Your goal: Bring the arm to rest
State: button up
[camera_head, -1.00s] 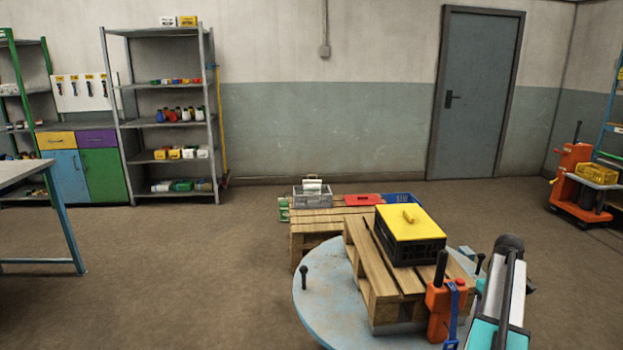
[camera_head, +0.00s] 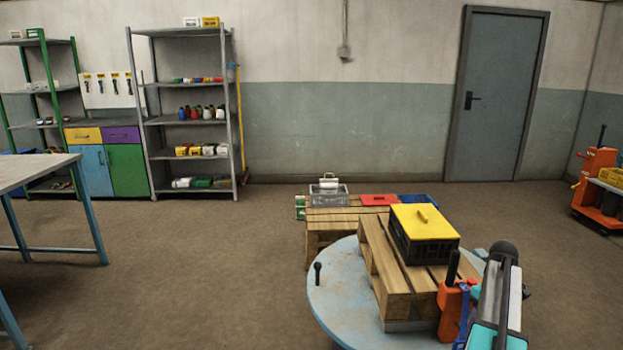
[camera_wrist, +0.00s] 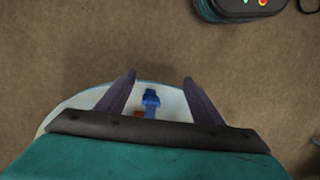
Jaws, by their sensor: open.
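My gripper (camera_wrist: 158,78) shows in the wrist view with its two dark fingers spread apart and nothing between them. It points down over the edge of a round pale blue table. A blue object (camera_wrist: 151,100) lies below, between the fingers in the picture, and does not touch them. In the head view my arm (camera_head: 502,290) is at the lower right, beside the round table (camera_head: 335,290); the gripper itself cannot be made out there.
A wooden pallet (camera_head: 376,255) on the round table bears a black crate with a yellow lid (camera_head: 422,215). An orange device (camera_head: 450,312) stands close to my arm. Another pallet (camera_head: 330,215) with bins is behind. A workbench (camera_head: 40,170) is at left; the floor between is clear.

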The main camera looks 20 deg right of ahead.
jog(key=w+a+f+n+g, duration=0.1)
jog(key=w+a+f, duration=0.2)
jog(key=a+f, duration=0.3)
jog(key=w+a+f+n+g, duration=0.15)
jog(key=w+a+f, duration=0.25)
jog(key=a, duration=0.5)
jog(key=s+a+f+n+g+p, duration=0.1)
jog(key=a+f, duration=0.4)
jog(key=a, duration=0.4)
jog(key=s+a+f+n+p, duration=0.1)
jog(key=a+f+n, duration=0.1)
jog(key=a+f, duration=0.55)
jog(key=s+a+f+m, duration=0.1)
jog(key=s+a+f, duration=0.3)
jog(key=s+a, duration=0.2)
jog(key=s+a+f+p, duration=0.1)
jog(key=s+a+f, duration=0.3)
jog(key=s+a, duration=0.3)
jog(key=s+a+f+m+h, duration=0.1)
jog(key=s+a+f, duration=0.3)
jog(key=a, duration=0.6)
jog(key=shift+s+f+m, duration=0.15)
jog(key=shift+s+m, duration=0.2)
jog(key=shift+s, duration=1)
